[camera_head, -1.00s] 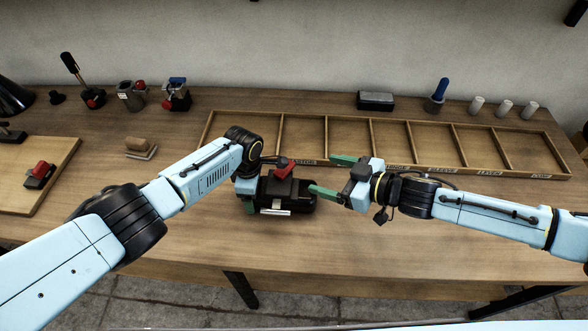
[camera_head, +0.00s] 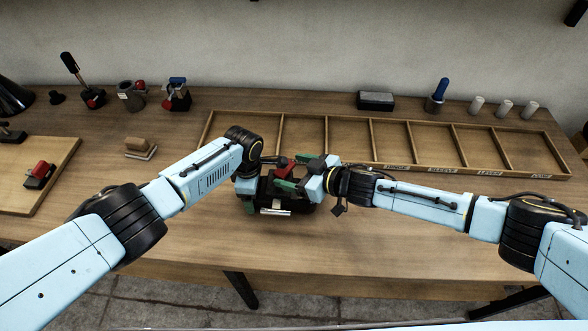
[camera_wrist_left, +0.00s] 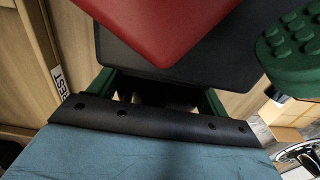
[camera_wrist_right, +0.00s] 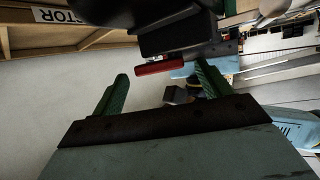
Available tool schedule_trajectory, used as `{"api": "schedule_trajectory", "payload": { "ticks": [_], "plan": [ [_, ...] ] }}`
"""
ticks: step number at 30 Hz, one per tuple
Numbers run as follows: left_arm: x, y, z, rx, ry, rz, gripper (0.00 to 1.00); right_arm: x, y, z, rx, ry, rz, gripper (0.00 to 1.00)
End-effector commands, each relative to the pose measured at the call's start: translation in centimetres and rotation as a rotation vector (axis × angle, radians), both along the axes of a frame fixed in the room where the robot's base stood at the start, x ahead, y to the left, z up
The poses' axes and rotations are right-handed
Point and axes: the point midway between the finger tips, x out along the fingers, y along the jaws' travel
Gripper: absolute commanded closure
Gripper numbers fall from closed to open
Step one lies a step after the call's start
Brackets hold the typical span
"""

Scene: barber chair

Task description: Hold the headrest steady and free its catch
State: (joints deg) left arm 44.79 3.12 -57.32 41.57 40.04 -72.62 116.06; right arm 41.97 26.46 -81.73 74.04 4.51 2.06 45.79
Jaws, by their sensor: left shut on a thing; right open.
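The headrest is a dark block (camera_head: 268,188) on the table, with a pale strip along its front. Its red catch (camera_head: 284,167) stands on top; the left wrist view shows the catch (camera_wrist_left: 150,22) large, above the dark body (camera_wrist_left: 118,45). My left gripper (camera_head: 251,200) is shut on the headrest's left side. My right gripper (camera_head: 296,172) is open at the block's right and top, its green fingers near the catch. In the right wrist view the catch (camera_wrist_right: 163,66) shows beyond the gap between the fingers; contact is unclear.
A wooden tray (camera_head: 328,143) with labelled compartments lies right behind. A board (camera_head: 20,205) with another red-topped piece lies at left. The table's front is clear.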

Motion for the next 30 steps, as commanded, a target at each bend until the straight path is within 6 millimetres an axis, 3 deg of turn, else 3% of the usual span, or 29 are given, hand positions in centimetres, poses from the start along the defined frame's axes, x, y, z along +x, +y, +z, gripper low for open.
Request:
{"api": "schedule_trajectory", "payload": {
  "ticks": [10,20,30],
  "plan": [
    [0.03,0.00,0.03,0.000,0.000,0.000,0.70,0.14,0.24,-0.08,0.000,0.000,0.001,0.24],
    [0.03,0.01,0.03,0.000,0.000,0.001,0.70,0.13,0.22,-0.08,0.000,0.000,0.001,0.67],
    [0.03,0.00,0.04,0.000,0.000,0.000,0.70,0.36,0.44,-0.07,0.000,-0.004,0.061,0.68]
  ]
}}
